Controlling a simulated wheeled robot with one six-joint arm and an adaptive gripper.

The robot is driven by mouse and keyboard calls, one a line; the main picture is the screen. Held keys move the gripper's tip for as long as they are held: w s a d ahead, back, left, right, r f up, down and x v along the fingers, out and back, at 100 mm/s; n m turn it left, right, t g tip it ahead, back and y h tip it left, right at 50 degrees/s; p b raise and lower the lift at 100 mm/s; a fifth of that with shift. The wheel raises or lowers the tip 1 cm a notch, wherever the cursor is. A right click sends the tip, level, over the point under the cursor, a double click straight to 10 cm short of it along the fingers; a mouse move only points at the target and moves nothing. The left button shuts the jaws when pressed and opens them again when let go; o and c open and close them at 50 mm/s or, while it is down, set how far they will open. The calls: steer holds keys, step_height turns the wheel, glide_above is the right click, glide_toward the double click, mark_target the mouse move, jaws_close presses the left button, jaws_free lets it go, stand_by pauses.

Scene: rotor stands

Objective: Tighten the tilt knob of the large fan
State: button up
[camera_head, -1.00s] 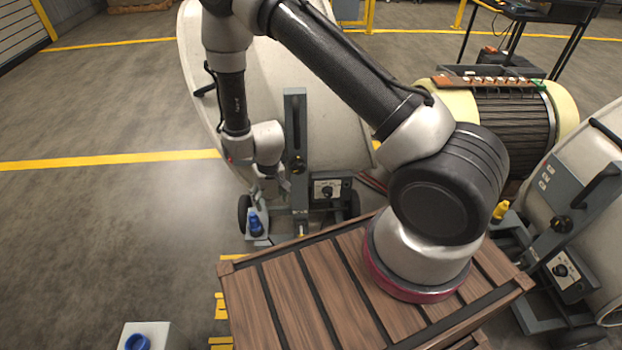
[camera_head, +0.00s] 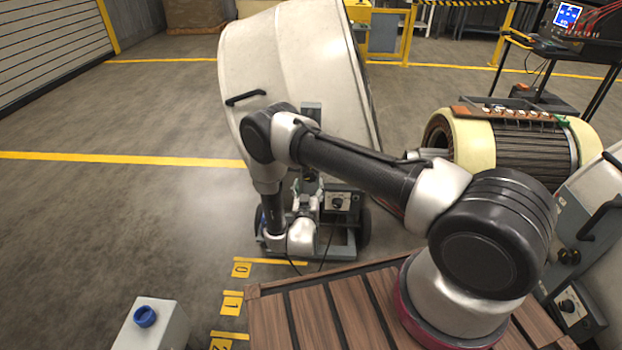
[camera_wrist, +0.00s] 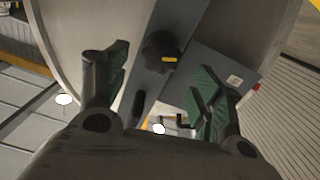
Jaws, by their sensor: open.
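The large fan (camera_head: 292,60) has a pale drum on a wheeled grey stand, behind my arm in the head view. Its tilt knob is black with a yellow mark and shows in the wrist view (camera_wrist: 158,54) on a grey upright bar (camera_wrist: 180,28). In the head view my arm mostly covers the knob area. My gripper (camera_wrist: 160,80) is open, its green-padded fingers spread to either side. The knob lies between and beyond the fingertips, toward the top of the picture. I see no contact. In the head view the gripper (camera_head: 312,195) is close to the stand.
A control box (camera_head: 342,201) sits on the stand right of my gripper. Another fan (camera_head: 590,215) stands at the right edge, and a motor-like stator (camera_head: 500,140) lies behind. A slatted wooden crate (camera_head: 310,318) is in front. Floor at left is clear.

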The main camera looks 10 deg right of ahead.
steer(key=x, duration=0.6)
steer(key=shift+w, duration=0.1)
steer(key=c, duration=1)
